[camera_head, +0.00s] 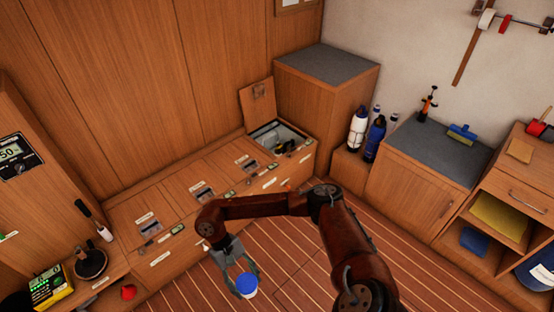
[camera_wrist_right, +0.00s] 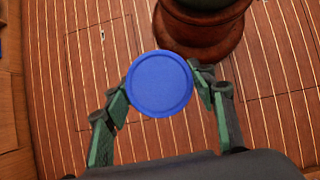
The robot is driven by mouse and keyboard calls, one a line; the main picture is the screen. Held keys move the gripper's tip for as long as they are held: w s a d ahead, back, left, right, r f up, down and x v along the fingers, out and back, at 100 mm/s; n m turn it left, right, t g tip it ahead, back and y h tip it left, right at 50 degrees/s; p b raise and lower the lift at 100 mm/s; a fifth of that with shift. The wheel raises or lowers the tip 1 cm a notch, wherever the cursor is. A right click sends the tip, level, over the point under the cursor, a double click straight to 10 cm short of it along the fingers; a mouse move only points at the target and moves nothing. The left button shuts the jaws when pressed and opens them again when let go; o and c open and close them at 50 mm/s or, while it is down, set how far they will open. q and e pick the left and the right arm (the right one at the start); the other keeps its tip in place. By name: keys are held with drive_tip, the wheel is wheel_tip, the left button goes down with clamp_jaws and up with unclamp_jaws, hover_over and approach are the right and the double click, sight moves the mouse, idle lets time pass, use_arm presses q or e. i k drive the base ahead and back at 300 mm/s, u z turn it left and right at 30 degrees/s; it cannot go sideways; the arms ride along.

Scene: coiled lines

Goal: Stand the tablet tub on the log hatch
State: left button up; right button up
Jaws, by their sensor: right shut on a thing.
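The tablet tub, white with a round blue lid (camera_head: 246,284), is in my right gripper (camera_head: 240,278), above the striped wooden floor in front of the bench. In the right wrist view the blue lid (camera_wrist_right: 160,84) faces the camera, with the green-and-black fingers of my right gripper (camera_wrist_right: 162,88) on both sides of it. The tub's lower part is hidden there. A rectangular panel outline with a small fitting (camera_wrist_right: 102,36) is cut into the floor, left of the lid. I cannot read which panel or lid is the log hatch. My left gripper is not in view.
The low bench has several labelled lids (camera_head: 207,180); its far compartment (camera_head: 277,138) is open, lid raised. Bottles (camera_head: 358,128) stand by the grey-topped cabinet (camera_head: 420,152). Open floor surrounds the tub.

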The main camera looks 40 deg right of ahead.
sight(242, 148)
drive_tip(key=z, duration=0.65)
drive_tip(key=i, duration=0.5)
drive_tip(key=z, duration=0.85)
drive_tip(key=i, duration=1.8)
drive_tip(key=u, duration=1.15)
drive_tip(key=i, duration=0.6)
drive_tip(key=u, duration=0.5)
